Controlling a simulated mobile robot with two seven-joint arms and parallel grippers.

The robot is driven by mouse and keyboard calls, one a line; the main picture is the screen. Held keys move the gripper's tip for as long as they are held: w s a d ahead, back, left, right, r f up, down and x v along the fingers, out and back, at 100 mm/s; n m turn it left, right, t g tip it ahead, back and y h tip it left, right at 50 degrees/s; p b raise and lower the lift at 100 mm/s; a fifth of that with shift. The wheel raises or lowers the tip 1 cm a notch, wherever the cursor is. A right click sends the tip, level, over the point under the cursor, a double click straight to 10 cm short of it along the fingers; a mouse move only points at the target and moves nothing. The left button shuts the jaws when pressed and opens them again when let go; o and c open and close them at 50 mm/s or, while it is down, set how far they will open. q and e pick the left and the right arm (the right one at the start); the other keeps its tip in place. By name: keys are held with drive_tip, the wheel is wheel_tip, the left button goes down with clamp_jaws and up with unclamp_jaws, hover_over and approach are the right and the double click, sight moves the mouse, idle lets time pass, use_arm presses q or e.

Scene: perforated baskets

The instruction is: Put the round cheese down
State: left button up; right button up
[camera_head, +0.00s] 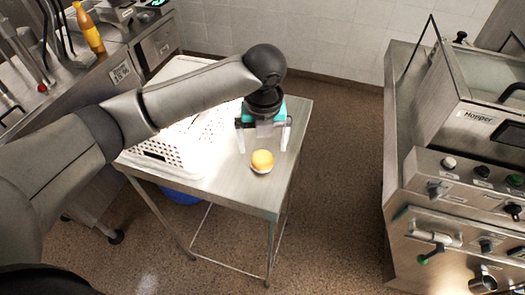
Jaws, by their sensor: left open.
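The round cheese (262,160) is a small yellow, rounded piece with a paler underside. It sits on the bare metal top of the small table (235,188), near its right side. My left gripper (264,148) is open above and just behind the cheese, with one finger to its left and one to its right. The fingers look apart from the cheese. My right gripper is not in view.
A white perforated basket (207,148) stands on the table to the left, partly hidden by my left arm. A steel counter with an orange bottle (88,28) is at the upper left. A blue object (182,196) is under the table.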

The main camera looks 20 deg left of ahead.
sight(263, 163)
use_arm(q)
wheel_tip(263, 163, up, 7)
drive_tip(key=shift+s+d+f, duration=0.15)
drive_tip(key=shift+s+f, duration=0.05)
drive_tip(key=shift+s, duration=0.15)
idle(1.5)
